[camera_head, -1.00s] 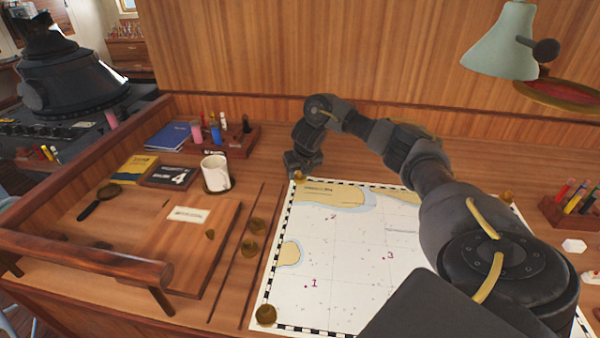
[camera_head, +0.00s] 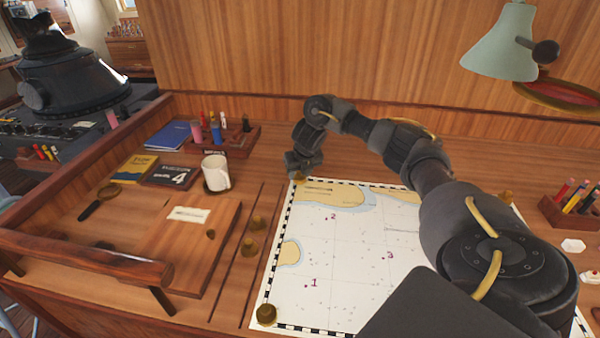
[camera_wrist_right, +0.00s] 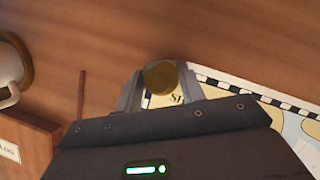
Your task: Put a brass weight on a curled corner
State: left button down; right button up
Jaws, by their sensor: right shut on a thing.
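The paper chart (camera_head: 335,260) lies on the desk with a black-and-white border. My right gripper (camera_head: 297,176) is at its far left corner, shut on a brass weight (camera_wrist_right: 161,77). That weight is at the corner; I cannot tell whether it rests on the paper. Another brass weight (camera_head: 266,314) sits on the near left corner, and one (camera_head: 505,196) on the far right corner. My right arm hides the chart's near right part. My left gripper is out of view.
A white mug (camera_head: 215,173) stands left of the gripper, near a wooden pen rack (camera_head: 240,143). A green lamp (camera_head: 503,42) hangs at the upper right.

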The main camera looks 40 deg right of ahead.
jog(key=shift+f, duration=0.3)
dwell(0.4)
jog(key=o, duration=1.2)
jog(key=p+v, duration=0.3)
jog(key=v, duration=0.7)
jog(key=shift+s+a+r, duration=0.1)
jog(key=shift+s+r, duration=0.05)
jog(key=shift+r, duration=0.2)
